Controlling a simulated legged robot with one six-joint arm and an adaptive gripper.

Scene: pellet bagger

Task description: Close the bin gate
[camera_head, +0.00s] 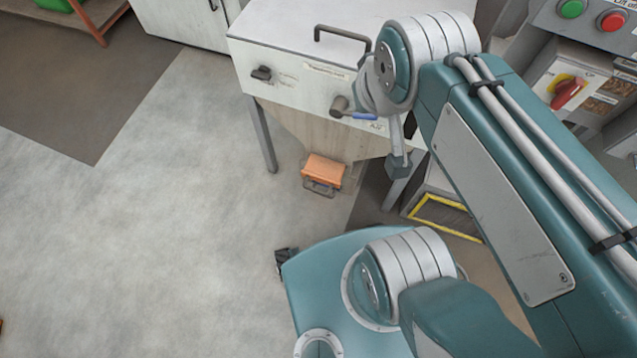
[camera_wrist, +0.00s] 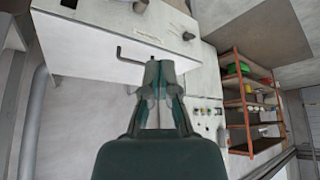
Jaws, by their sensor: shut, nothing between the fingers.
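A pale bin (camera_head: 290,52) with a funnel-like lower part stands at the top middle of the head view. A dark bent bar handle (camera_head: 342,36) sits on its upper part, above a small label. An orange piece with a dark handle (camera_head: 323,170) shows at the funnel's bottom. I cannot tell for sure which part is the gate. In the wrist view, my gripper (camera_wrist: 163,72) is shut and empty. Its tips overlap one end of the dark handle (camera_wrist: 138,61); I cannot tell whether they touch. In the head view I cannot make out the fingers clearly.
A black knob (camera_head: 261,73) and a blue-levered valve (camera_head: 362,115) stick out of the bin's front. A control box with a red switch (camera_head: 567,92) stands at the right. An orange shelf rack (camera_wrist: 245,100) shows in the wrist view. The floor (camera_head: 150,220) at left is clear.

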